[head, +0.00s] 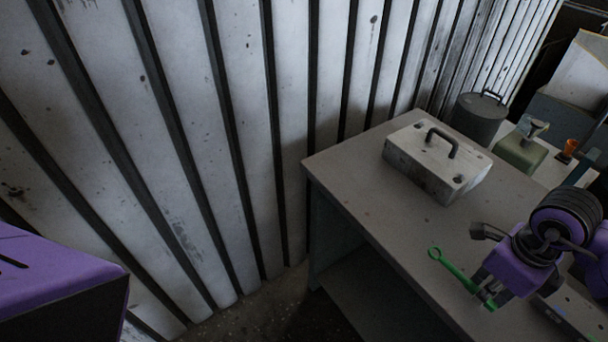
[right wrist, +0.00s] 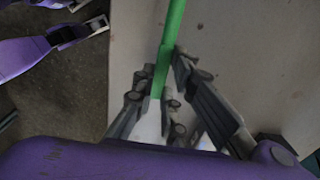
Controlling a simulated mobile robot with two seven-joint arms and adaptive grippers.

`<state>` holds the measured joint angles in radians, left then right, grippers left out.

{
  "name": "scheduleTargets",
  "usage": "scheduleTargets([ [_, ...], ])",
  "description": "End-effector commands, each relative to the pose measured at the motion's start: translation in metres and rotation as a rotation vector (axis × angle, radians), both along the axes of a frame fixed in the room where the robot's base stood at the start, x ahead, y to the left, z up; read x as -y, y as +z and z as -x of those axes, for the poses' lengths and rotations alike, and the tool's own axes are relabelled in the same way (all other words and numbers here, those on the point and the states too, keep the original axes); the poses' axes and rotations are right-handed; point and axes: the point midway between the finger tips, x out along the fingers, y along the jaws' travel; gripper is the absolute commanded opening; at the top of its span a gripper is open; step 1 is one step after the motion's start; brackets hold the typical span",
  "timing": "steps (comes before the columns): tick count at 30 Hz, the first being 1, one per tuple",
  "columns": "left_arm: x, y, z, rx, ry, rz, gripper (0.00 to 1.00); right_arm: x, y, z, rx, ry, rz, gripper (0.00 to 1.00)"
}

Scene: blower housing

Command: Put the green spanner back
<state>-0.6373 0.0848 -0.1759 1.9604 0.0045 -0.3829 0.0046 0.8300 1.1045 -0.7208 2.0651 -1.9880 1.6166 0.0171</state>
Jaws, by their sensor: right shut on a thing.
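The green spanner (head: 451,268) is in my right gripper (head: 488,298), over the near part of the grey table. Its ring end points up and left in the head view, towards the table's left edge. In the right wrist view, the fingers of my right gripper (right wrist: 168,88) are shut on the green shaft (right wrist: 172,30), which runs up out of the picture. I cannot tell whether the spanner touches the table top. Purple parts of my left arm show at the left of the head view. The spanner's place is not clear to me.
A pale block with a black handle (head: 434,162) sits on the table (head: 350,165). Behind it stand a dark round can (head: 480,120) and a greenish item (head: 521,152). An orange piece (head: 568,150) is further right. A ribbed metal wall (head: 240,120) runs along the left.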

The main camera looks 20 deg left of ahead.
Motion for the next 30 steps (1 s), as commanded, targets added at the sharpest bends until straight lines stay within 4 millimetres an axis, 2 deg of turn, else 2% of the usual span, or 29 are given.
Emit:
scheduleTargets([
  [11,-0.002,0.006,-0.008,0.019,0.001,-0.003,0.40,0.000,-0.002,-0.001,0.004,0.000,0.000,0.00],
  [30,-0.001,-0.008,0.003,-0.009,0.001,-0.002,0.40,0.000,-0.014,-0.001,0.003,0.000,-0.001,0.00],
])
